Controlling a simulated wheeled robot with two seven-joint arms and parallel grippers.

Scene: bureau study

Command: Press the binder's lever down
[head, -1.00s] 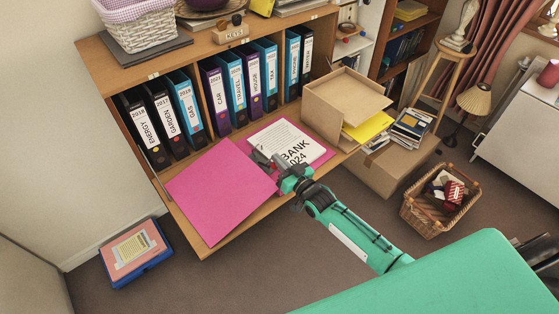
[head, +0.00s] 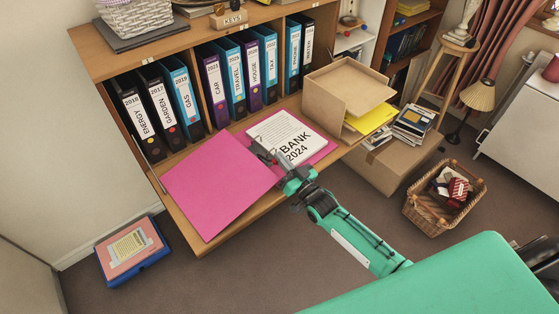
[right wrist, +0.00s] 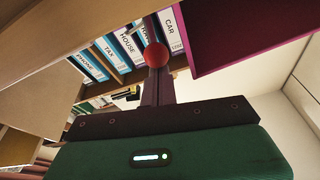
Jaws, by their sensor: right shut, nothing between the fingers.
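The pink binder (head: 218,188) lies open on the wooden shelf board, its left cover spread flat towards the front edge. White sheets marked BANK 2024 (head: 294,133) lie on its right half. The metal lever mechanism (head: 259,148) is near the spine, partly hidden by my right gripper (head: 271,160). A red ball knob (head: 275,161) shows at the fingers. In the right wrist view the red knob (right wrist: 156,55) overlaps the dark, closed fingers (right wrist: 152,88); I cannot tell whether they touch. The right gripper is shut and empty. My left gripper is not in view.
Several upright labelled binders (head: 187,98) stand behind the open one. A cardboard box file (head: 348,92) stands to its right, with a yellow folder (head: 368,122). A wicker basket (head: 444,197) and a blue-and-pink box (head: 131,250) are on the floor.

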